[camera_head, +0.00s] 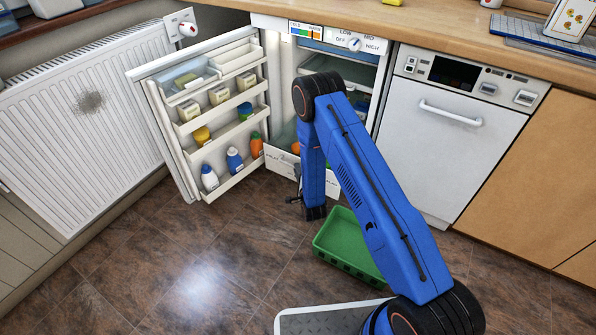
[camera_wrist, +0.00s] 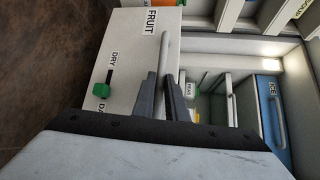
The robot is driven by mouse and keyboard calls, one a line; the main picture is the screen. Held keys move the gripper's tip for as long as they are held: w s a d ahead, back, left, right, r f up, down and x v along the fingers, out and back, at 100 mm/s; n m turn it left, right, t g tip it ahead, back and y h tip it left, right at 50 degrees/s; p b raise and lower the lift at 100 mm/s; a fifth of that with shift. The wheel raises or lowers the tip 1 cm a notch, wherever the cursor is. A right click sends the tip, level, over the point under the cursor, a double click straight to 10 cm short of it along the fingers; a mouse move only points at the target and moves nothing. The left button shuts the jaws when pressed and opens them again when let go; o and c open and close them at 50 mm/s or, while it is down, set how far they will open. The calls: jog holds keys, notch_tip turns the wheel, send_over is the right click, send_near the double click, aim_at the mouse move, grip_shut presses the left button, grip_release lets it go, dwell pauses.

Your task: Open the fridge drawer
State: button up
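The fridge drawer has a white front (camera_head: 283,164), low in the open fridge and partly hidden by my arm. In the wrist view its front (camera_wrist: 125,50) carries the word FRUIT and a green slider (camera_wrist: 103,88). A pale bar handle (camera_wrist: 164,50) runs along the front. My gripper (camera_wrist: 162,78) has one dark finger on each side of this handle, and the fingertips appear closed against it. In the head view my gripper (camera_head: 296,199) is a small dark shape at the drawer front. How far the drawer stands out is hard to tell.
The fridge door (camera_head: 192,130) stands open to the left, with bottles and jars on its shelves. A green crate (camera_head: 348,245) lies on the floor close to my arm. A radiator (camera_head: 85,120) is at the left and a dishwasher (camera_head: 440,150) at the right. Floor at the lower left is clear.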

jog(key=o, duration=0.3)
jog(key=shift+s, duration=0.1)
jog(key=v, duration=1.7)
jog(key=shift+r, duration=0.15)
